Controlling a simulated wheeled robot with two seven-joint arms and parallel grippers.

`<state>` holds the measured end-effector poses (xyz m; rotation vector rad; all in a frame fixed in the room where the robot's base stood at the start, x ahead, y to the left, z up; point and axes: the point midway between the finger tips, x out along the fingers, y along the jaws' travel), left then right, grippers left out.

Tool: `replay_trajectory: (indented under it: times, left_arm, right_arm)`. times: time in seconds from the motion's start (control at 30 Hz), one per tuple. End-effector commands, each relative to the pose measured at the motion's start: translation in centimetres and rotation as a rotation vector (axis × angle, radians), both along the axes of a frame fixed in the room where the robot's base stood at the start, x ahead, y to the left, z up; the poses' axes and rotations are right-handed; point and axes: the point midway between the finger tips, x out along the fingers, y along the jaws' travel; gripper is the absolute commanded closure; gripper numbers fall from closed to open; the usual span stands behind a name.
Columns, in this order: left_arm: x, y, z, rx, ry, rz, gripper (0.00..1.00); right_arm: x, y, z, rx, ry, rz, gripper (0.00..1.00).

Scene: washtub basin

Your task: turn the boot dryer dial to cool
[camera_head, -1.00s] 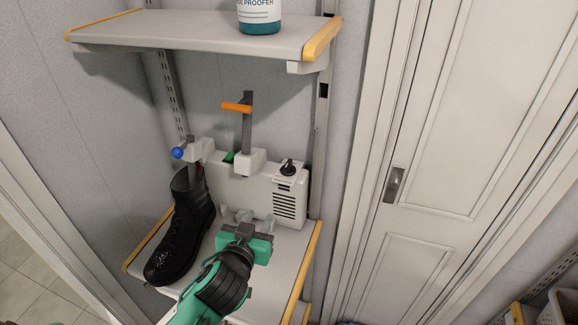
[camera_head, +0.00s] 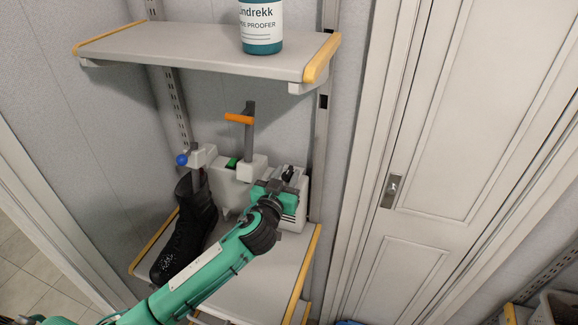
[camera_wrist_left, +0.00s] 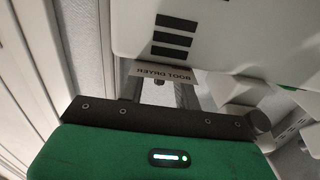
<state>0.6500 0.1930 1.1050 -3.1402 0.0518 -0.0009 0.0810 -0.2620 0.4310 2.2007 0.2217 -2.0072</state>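The white boot dryer (camera_head: 228,188) stands on the lower shelf against the wall. Its dark dial (camera_head: 288,173) is on top of the box at its right end, partly covered by my left gripper. My left gripper (camera_head: 283,188) is at the front of that box, close to the dial; I cannot tell whether it touches. In the left wrist view the dryer's box (camera_wrist_left: 210,35) shows upside down with dark slots and a label (camera_wrist_left: 178,73) reading BOOT DRYER. The dial's setting cannot be read. My right gripper is not in view.
A black boot (camera_head: 186,240) stands left on the lower shelf (camera_head: 250,275). An upper shelf (camera_head: 200,50) holds a proofer bottle (camera_head: 262,28). A closed door (camera_head: 440,160) is at right.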

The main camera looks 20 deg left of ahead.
Motion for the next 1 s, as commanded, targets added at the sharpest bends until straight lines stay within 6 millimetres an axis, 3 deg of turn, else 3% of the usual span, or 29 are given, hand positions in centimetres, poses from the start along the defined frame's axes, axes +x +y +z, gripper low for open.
replay_trajectory:
  times: [0.2, 0.53, 0.57, 0.73, 1.0]
  left_arm:
    - [1.9, -0.1, 0.0, -0.001, 0.001, -0.001, 0.67]
    - [2.3, -0.1, -0.1, -0.001, 0.001, -0.001, 0.67]
    - [2.3, -0.1, -0.1, -0.001, 0.001, -0.001, 0.69]
    - [2.3, -0.1, -0.1, -0.001, 0.001, -0.001, 1.00]
    - [2.2, -0.2, -0.2, -0.003, 0.001, 0.009, 1.00]
  right_arm:
    - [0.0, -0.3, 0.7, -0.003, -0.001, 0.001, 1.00]
    - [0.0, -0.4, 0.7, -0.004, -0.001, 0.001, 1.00]
    - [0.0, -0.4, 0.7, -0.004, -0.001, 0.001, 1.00]
    - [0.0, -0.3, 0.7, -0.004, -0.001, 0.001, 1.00]
    - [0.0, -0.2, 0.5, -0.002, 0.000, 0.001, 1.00]
